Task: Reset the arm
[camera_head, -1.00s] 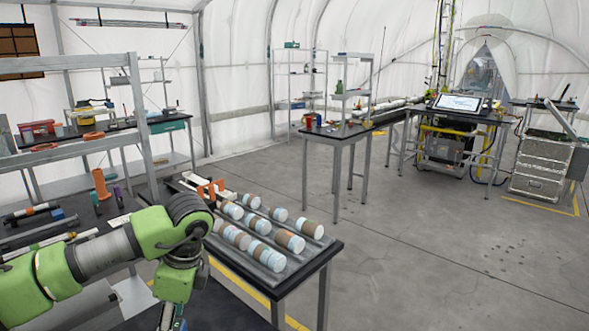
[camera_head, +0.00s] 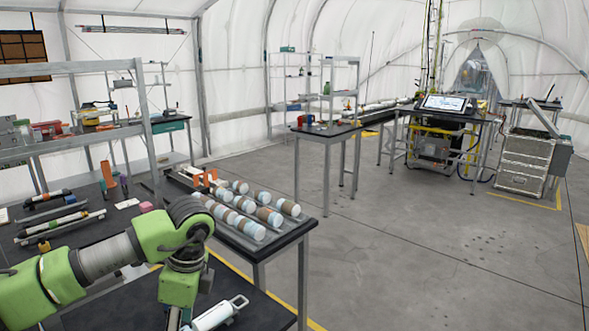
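My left arm (camera_head: 100,262) is green and grey and comes in from the left, bent at the elbow with its lower part pointing down. My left gripper is at the bottom edge, mostly cut off and hidden by the wrist, so its fingers cannot be made out. A white cylinder with a handle (camera_head: 219,313) lies or is held just right of the wrist above the black near table; I cannot tell whether it is gripped. My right arm and gripper are out of view.
A dark table (camera_head: 290,234) holds several white and brown cylinders (camera_head: 256,212) in a tray just beyond my arm. A workbench with tools (camera_head: 62,222) is at left, with metal shelving behind it. Open grey floor (camera_head: 430,240) lies to the right.

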